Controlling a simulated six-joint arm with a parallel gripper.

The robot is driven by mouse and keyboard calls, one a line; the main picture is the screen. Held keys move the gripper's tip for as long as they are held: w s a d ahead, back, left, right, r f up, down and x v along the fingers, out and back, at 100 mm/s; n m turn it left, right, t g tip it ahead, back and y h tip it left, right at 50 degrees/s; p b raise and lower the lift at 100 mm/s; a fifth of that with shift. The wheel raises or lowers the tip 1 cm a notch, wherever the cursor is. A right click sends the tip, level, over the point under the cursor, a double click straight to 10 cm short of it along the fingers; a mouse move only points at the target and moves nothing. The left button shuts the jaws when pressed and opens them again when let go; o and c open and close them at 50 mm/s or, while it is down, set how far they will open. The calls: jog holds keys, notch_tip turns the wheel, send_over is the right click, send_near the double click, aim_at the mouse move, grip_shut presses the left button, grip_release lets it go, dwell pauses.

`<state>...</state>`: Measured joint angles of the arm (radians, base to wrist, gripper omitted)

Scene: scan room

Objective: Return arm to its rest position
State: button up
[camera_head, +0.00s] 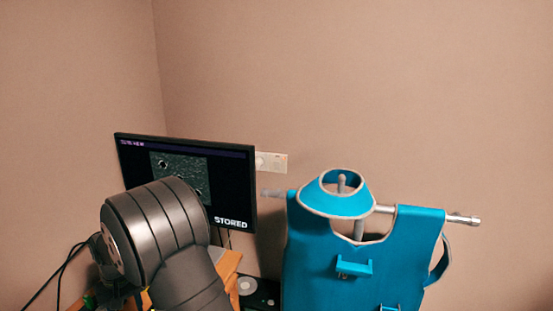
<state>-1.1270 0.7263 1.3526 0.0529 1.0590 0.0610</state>
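A dark grey, banded link of my own arm fills the lower left of the head view, in front of the monitor. My gripper is not in this view, so its fingers and anything in them cannot be seen. The monitor (233,180) is lit and shows a grainy grey picture and the word "STORED". My arm hides its lower left part.
A blue apron (315,257) with a matching collar (320,201) hangs on a metal rail (462,219) at the right. A wooden desk edge (230,265) shows beside my arm. Black cables (62,268) run at the far left. Bare wall fills the upper part.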

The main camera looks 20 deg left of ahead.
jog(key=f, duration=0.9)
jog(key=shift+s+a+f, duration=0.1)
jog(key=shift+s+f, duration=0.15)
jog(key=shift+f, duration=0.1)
